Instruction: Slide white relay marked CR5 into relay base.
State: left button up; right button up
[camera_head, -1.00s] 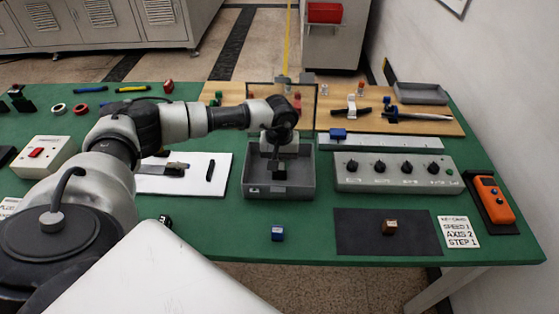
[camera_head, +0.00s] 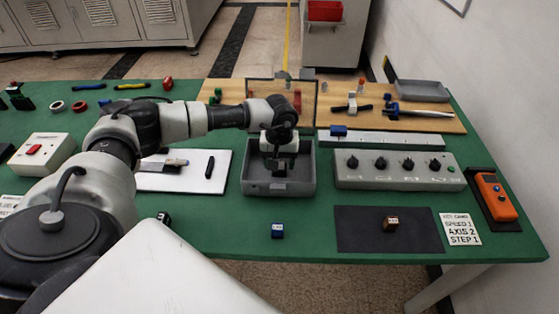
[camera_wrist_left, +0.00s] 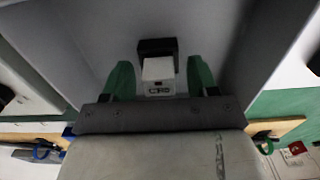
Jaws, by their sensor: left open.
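A white relay (camera_wrist_left: 158,78) with dark lettering that looks like CR5 shows in the left wrist view, inside a grey tray. A black block (camera_wrist_left: 157,48) adjoins its far end; I cannot tell whether this is the relay base or part of the relay. My left gripper (camera_wrist_left: 160,80) is open, with one green finger on each side of the relay and small gaps showing. In the head view my left gripper (camera_head: 276,164) is down inside the grey tray (camera_head: 280,189) and hides the relay. My right gripper is not in view.
The tray walls stand close around my gripper. A grey knob box (camera_head: 397,170) stands to the right and a white board (camera_head: 187,172) to the left. A blue cube (camera_head: 277,231) and a brown block (camera_head: 391,223) on a dark mat (camera_head: 355,235) lie in front.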

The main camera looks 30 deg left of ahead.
pick_arm(q)
notch_tip(320, 180, up, 11)
jog(key=shift+f+b, duration=0.15)
jog(key=shift+b, duration=0.45)
